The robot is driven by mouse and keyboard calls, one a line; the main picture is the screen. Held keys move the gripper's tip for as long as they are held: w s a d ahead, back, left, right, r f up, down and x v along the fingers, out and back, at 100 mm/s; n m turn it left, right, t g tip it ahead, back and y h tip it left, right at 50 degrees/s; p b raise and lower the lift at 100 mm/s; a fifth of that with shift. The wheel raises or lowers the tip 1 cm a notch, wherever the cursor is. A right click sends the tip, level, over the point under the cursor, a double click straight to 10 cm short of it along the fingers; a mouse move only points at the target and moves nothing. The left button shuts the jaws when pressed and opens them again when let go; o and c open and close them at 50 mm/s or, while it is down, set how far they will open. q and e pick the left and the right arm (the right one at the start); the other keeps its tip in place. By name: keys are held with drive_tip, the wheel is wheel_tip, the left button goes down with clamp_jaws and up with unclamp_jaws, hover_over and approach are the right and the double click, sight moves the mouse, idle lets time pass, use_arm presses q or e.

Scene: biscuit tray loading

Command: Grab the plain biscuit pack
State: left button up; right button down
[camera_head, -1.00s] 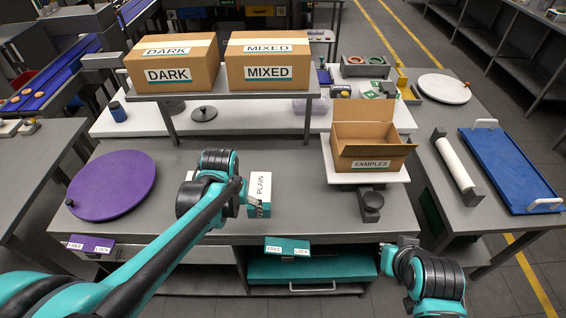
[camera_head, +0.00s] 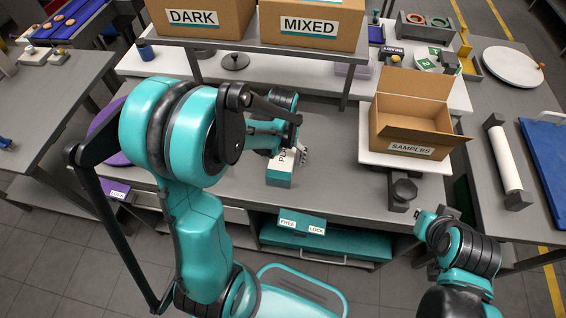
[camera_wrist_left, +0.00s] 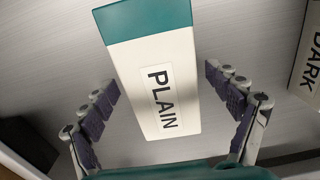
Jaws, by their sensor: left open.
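The plain biscuit pack (camera_head: 279,177) is a white box with a teal end, standing on the grey worktop in the head view, partly covered by my left arm and gripper. My left gripper (camera_head: 290,150) is over its far part. In the left wrist view the pack (camera_wrist_left: 158,90) shows its PLAIN label between the two spread fingers of my left gripper (camera_wrist_left: 168,115). The fingers are open, with a visible gap on each side of the pack. My right arm shows at the lower right of the head view, but I see no fingers there.
DARK (camera_head: 194,30) and MIXED (camera_head: 310,32) cartons stand on the raised shelf behind. An open SAMPLES carton (camera_head: 408,140) stands right on a white platform (camera_head: 375,158). A purple disc (camera_head: 103,122) is partly behind my left arm. A DARK-labelled box (camera_wrist_left: 308,60) edges the wrist view.

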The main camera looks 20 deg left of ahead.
use_arm(q)
drive_tip(key=shift+f, duration=0.9)
drive_tip(key=shift+r, duration=0.1)
drive_tip(key=c, duration=1.4)
drive_tip(key=shift+o, duration=0.2)
drive_tip(key=shift+r, duration=0.15)
